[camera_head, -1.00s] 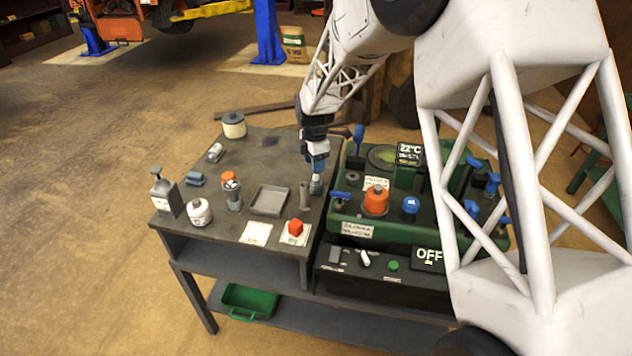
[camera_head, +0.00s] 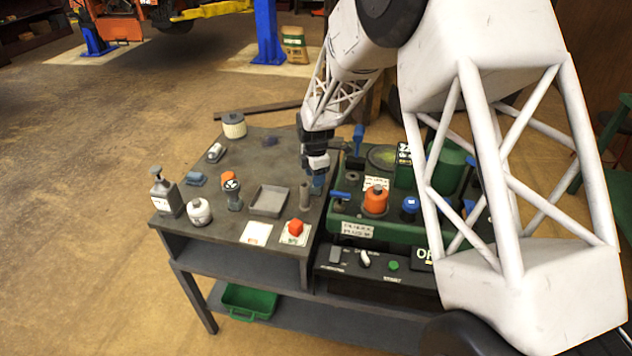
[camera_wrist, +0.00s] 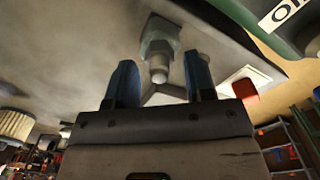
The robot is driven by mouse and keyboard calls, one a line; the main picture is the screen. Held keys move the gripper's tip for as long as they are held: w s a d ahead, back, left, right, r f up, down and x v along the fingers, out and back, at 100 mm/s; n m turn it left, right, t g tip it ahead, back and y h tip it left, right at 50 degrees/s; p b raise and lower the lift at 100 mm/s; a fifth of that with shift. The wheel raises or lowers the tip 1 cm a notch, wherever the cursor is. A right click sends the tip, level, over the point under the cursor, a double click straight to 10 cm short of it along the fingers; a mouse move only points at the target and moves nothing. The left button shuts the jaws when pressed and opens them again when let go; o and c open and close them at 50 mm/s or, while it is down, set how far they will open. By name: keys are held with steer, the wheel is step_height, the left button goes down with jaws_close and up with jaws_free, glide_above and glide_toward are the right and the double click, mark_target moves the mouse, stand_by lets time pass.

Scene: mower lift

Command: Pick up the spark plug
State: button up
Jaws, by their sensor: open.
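In the wrist view, what looks like the spark plug (camera_wrist: 159,50) is a grey hex body with a narrower pale tip pointing towards my gripper. My gripper (camera_wrist: 160,82) is open, with one blue finger on each side just below that tip. A gap shows between the tip and each finger; I cannot tell how deep the tip sits between them. In the head view, my gripper (camera_head: 318,182) is low over the right part of the dark workbench (camera_head: 275,150), and it hides most or all of the plug.
A brown upright cylinder (camera_head: 304,195) stands close beside my gripper, and a shallow grey tray (camera_head: 268,201) lies to its left. The green machine (camera_head: 410,232) with an orange knob (camera_head: 375,199) is just right. The bench's back middle is clear.

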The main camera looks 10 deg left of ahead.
steer(key=c, duration=0.8)
steer(key=shift+r, duration=0.15)
step_height(320, 180, up, 9)
steer(key=shift+f, duration=0.1)
steer(key=shift+c, duration=0.2)
steer(key=shift+r, duration=0.45)
jaws_close()
steer(key=w+d+r, duration=0.1)
steer(key=d+r, duration=0.1)
steer(key=d, duration=0.9)
steer(key=shift+w+d+r, duration=0.15)
steer(key=shift+w+r, duration=0.05)
steer(key=shift+w, duration=0.05)
